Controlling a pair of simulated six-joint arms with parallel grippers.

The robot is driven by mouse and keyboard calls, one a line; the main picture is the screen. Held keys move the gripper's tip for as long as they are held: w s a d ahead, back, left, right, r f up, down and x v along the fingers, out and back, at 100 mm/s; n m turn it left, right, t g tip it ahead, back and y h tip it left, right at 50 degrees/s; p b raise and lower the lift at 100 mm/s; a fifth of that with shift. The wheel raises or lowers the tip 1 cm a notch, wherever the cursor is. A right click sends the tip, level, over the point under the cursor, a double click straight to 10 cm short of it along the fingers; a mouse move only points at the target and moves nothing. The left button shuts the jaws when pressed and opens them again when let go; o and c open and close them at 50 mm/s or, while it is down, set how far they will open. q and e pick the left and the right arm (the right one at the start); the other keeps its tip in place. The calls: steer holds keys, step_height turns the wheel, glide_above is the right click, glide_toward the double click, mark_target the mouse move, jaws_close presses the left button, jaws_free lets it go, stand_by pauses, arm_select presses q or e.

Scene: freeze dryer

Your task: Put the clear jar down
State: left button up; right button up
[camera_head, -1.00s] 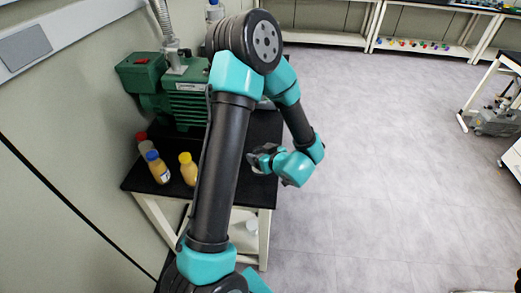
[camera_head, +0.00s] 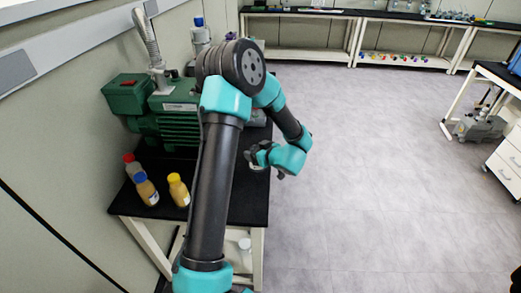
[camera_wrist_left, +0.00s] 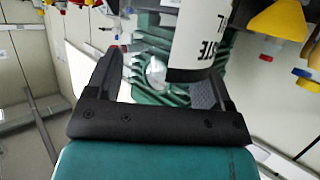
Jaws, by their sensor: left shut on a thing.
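My left gripper (camera_head: 256,156) is over the right edge area of the black-topped table (camera_head: 240,205) in the head view. It is shut on the clear jar (camera_head: 257,167), a small pale patch below the fingers, mostly hidden by them. In the left wrist view, the jar (camera_wrist_left: 156,72) shows as a small glassy shape between the two dark fingers. I cannot tell whether the jar touches the table top. My right gripper is not in view.
A green pump (camera_head: 178,122) stands at the back of the table. Bottles with red (camera_head: 131,164), blue (camera_head: 147,190) and yellow (camera_head: 179,190) caps stand at its left. A white container (camera_head: 245,243) is on the lower shelf. The table's front right top is clear.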

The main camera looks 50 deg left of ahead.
arm_select(q)
steer(key=shift+w+a+r, duration=0.1)
steer(key=shift+w+a, duration=0.35)
steer(key=shift+w, duration=0.1)
steer(key=w+a+f, duration=0.1)
steer(key=w+a, duration=0.9)
steer(key=a, duration=0.1)
steer(key=shift+a+f, duration=0.2)
steer(key=shift+w+a+f, duration=0.15)
steer(key=shift+f, duration=0.75)
steer(key=shift+w+a+f, duration=0.1)
steer(key=shift+a+f, duration=0.05)
steer(key=shift+f, duration=0.75)
steer(key=shift+f, duration=0.15)
steer(key=o, duration=1)
